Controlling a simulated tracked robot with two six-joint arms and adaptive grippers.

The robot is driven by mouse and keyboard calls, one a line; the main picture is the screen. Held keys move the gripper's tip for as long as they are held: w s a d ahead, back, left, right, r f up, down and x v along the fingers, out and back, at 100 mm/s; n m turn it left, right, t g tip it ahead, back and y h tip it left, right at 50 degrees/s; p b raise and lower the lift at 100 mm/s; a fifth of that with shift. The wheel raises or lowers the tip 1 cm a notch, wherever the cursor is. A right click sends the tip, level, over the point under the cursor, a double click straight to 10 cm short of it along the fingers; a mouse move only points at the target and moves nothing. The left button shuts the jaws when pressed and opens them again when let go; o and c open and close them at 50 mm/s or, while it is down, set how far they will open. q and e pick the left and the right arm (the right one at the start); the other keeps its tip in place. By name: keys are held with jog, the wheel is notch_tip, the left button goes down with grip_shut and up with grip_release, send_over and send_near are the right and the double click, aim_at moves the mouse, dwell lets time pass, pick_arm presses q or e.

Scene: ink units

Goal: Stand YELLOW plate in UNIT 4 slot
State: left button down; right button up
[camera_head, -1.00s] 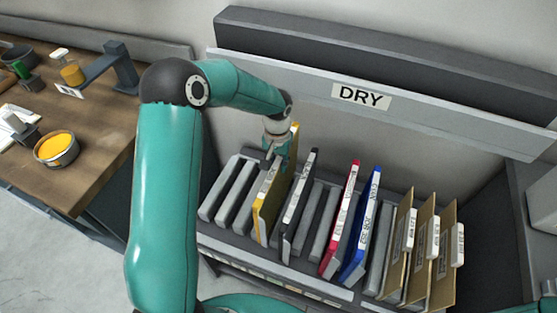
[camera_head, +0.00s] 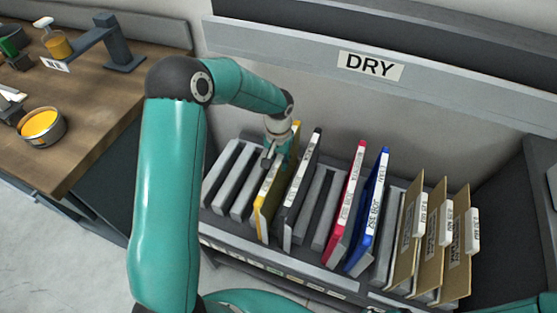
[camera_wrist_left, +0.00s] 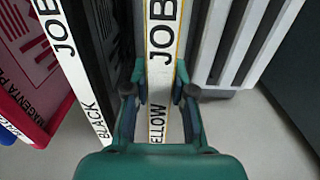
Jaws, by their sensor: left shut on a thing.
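The yellow plate (camera_head: 269,196) stands upright in the grey rack (camera_head: 330,283), between empty grey dividers on its left and the black plate (camera_head: 299,190) on its right. My left gripper (camera_head: 277,160) is shut on the top part of the yellow plate. In the left wrist view, the left gripper's two fingers (camera_wrist_left: 160,92) press on either side of the yellow plate's white label edge (camera_wrist_left: 163,65), which reads YELLOW and JOB. No UNIT 4 slot is in view. My right gripper is not in view.
A magenta plate (camera_head: 347,203), a blue plate (camera_head: 368,212) and several tan folders (camera_head: 432,240) stand further right in the rack. A DRY sign (camera_head: 371,66) hangs on the rail behind. A wooden bench (camera_head: 95,110) with an ink pot (camera_head: 41,126) is at the left.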

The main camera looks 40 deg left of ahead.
pick_arm(q)
jog(key=shift+f+b, duration=0.45)
dwell(0.7)
jog(key=c, duration=0.9)
grip_release()
notch_tip(320, 180, up, 12)
jog(key=shift+a+f, duration=0.1)
jog(key=shift+r, duration=0.2)
notch_tip(320, 180, up, 5)
jog(key=p, duration=0.4)
jog(key=shift+f, duration=0.15)
